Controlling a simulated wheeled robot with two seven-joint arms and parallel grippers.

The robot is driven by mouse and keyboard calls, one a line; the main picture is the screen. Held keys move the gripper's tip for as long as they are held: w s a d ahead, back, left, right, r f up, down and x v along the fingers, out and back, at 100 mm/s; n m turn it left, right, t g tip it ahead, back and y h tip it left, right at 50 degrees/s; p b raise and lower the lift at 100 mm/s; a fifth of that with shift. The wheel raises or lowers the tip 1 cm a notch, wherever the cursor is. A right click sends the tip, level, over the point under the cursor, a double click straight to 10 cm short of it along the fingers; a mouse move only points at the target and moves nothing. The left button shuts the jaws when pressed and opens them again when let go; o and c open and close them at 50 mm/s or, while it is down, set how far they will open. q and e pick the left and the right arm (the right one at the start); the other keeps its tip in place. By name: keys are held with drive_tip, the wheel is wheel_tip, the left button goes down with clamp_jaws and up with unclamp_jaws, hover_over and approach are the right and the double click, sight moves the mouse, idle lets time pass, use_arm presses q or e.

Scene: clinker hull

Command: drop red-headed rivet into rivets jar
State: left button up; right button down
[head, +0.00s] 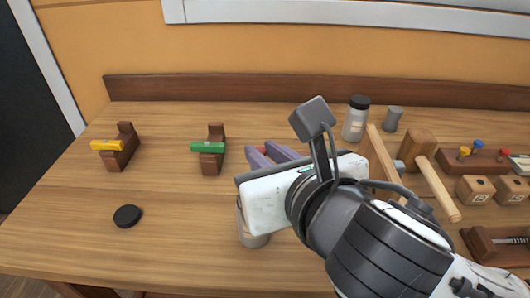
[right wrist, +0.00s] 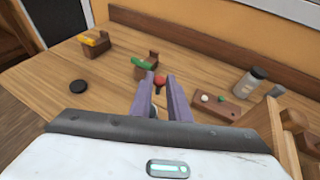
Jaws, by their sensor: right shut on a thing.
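My right gripper (head: 264,154) has purple fingers and is shut on the red-headed rivet (right wrist: 160,79). An open, pale jar (head: 254,240) stands on the bench, partly hidden under my right gripper's white body in the head view. It looks like the rivets jar, but its label and contents cannot be seen. A loose black lid (head: 127,216) lies flat to its left. My left gripper is not in view.
Wooden blocks with a yellow piece (head: 107,145) and a green piece (head: 207,147) stand left. A black-capped jar (head: 356,118), grey cylinder (head: 393,119), mallet (head: 417,147) and peg rack (head: 478,160) stand right. The left front bench is mostly clear.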

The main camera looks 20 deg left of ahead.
drive_tip(key=c, duration=1.6)
unclamp_jaws()
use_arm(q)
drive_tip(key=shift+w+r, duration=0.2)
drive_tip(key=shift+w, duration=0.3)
use_arm(e)
drive_tip(key=shift+s+d+r, duration=0.2)
drive_tip(key=shift+s+d, duration=0.1)
drive_tip(key=shift+s, duration=0.05)
use_arm(q)
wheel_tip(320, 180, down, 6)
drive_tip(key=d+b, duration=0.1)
drive_tip(key=b, duration=0.8)
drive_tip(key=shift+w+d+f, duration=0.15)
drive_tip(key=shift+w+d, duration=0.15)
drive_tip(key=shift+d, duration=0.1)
use_arm(e)
drive_tip(key=shift+v, duration=4.6)
